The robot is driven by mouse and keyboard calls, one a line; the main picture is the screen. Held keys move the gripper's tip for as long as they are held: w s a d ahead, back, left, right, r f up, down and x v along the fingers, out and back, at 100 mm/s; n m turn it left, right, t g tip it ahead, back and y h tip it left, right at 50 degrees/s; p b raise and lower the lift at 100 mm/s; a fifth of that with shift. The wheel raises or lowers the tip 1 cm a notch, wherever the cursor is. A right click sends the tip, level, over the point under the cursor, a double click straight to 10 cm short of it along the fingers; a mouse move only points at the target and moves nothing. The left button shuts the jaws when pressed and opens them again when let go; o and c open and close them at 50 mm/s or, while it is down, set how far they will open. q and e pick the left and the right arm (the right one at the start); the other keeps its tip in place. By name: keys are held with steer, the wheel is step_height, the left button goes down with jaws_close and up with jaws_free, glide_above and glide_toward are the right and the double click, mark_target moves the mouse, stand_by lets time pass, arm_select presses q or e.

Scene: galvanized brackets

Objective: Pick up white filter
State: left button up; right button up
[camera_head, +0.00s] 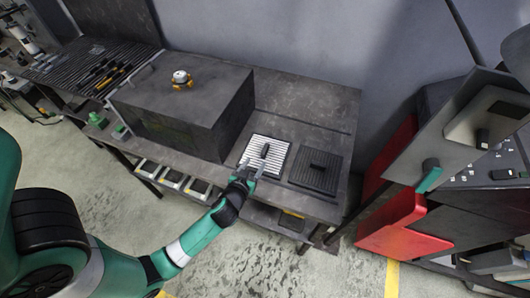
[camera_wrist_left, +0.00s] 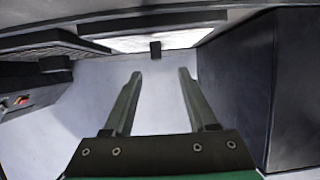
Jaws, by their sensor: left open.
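The white filter (camera_head: 273,145) is a flat, ribbed white panel with a dark handle, lying on the grey workbench. It also shows in the left wrist view (camera_wrist_left: 130,43), at the top, with its handle toward the fingers. My left gripper (camera_head: 247,166) is open and empty at the near-left edge of the white filter. In the left wrist view its two fingers (camera_wrist_left: 157,73) point toward the handle, with a visible gap between them and no contact that I can make out. My right gripper does not show.
A dark ribbed filter (camera_head: 316,172) with a handle lies just right of the white one. A large dark box (camera_head: 185,115) stands close on the left, with a small white-and-yellow object (camera_head: 181,78) on top. A red cabinet (camera_head: 388,222) stands at the right. The bench behind the filters is clear.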

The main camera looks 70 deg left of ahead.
mark_target(264, 151)
arm_select(q)
steer(key=x, duration=0.4)
steer(key=b+x, duration=0.1)
steer(key=x, duration=0.4)
steer(key=shift+w+r, duration=0.15)
steer(key=shift+w, duration=0.2)
jaws_close()
stand_by(0.9)
